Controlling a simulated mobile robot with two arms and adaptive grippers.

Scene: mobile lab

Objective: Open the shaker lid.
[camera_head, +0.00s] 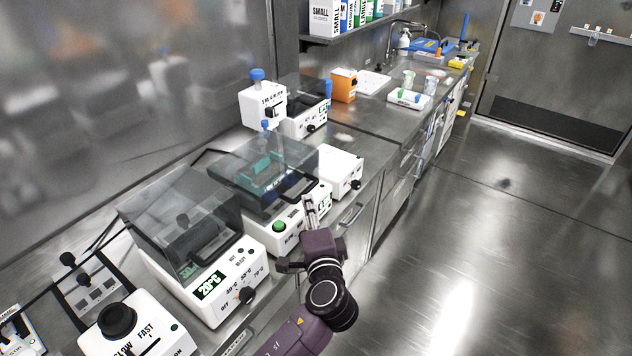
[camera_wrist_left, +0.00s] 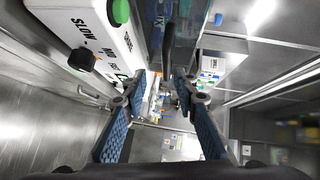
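The shaker (camera_head: 287,236) is a white box with a green button and a dark see-through lid (camera_head: 245,160), which is down. A teal rack shows through the lid. A dark handle (camera_head: 298,194) is on the lid's front. My left gripper (camera_head: 311,205) is at the shaker's front right, close to the handle. In the left wrist view the two fingers of my left gripper (camera_wrist_left: 164,88) are apart, with a dark bar, seemingly the handle, near the right finger. I cannot tell whether they touch. The shaker's white front (camera_wrist_left: 85,40) is at upper left. My right gripper is not in view.
A white heater-like device (camera_head: 215,295) with a dark lid and 20°C display stands nearer, left of my arm. A small white box (camera_head: 340,172) stands just beyond the shaker. More devices and an orange box (camera_head: 343,85) are farther along the bench. The floor (camera_head: 510,240) at right is clear.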

